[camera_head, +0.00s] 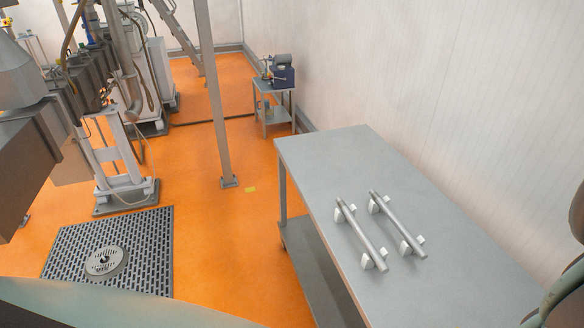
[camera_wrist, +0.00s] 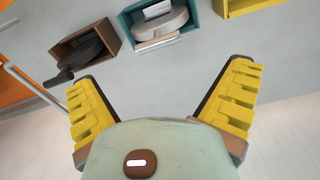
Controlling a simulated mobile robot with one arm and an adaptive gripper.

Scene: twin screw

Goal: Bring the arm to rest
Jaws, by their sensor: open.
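My gripper (camera_wrist: 160,88) shows in the wrist view with its two yellow ridged fingers spread wide apart. It is open, and nothing is between the fingers. A grey surface lies beyond the fingers, and the gripper looks clear of the bins on it. In the head view the gripper cannot be made out; only parts of my own body show at the bottom and right edges.
Two steel rods on white holders lie on a grey table (camera_head: 445,290). A column (camera_head: 215,110) and a floor grate (camera_head: 150,235) are left of it. The wrist view shows a brown bin (camera_wrist: 62,50), a teal bin (camera_wrist: 128,22) and a yellow bin (camera_wrist: 240,8).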

